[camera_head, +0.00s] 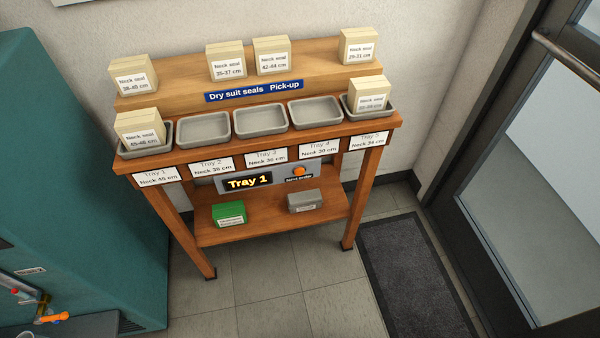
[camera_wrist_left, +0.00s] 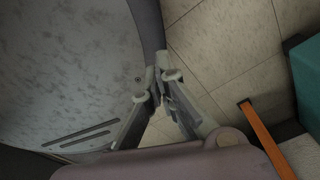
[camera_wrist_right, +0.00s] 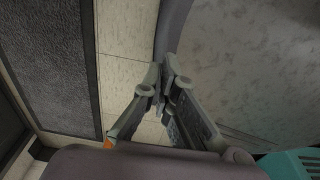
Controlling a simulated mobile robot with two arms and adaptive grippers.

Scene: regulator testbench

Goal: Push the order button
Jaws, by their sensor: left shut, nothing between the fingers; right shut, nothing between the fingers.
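The orange order button (camera_head: 299,171) sits on a grey panel under the front edge of a wooden stand. A label below it reads "Next order". To its left on the same panel, a lit display (camera_head: 248,182) reads "Tray 1". Neither gripper shows in the head view. In the left wrist view my left gripper (camera_wrist_left: 158,80) is shut and empty above the floor and my own base. In the right wrist view my right gripper (camera_wrist_right: 165,65) is shut and empty, also above the floor and my base. Both are away from the button.
The wooden stand (camera_head: 190,157) holds several grey trays and boxes of neck seals. A green box (camera_head: 229,214) and a grey box (camera_head: 305,201) lie on its lower shelf. A teal cabinet (camera_head: 80,190) stands left. A dark mat (camera_head: 415,275) and glass door (camera_head: 535,150) are right. The floor in front is clear.

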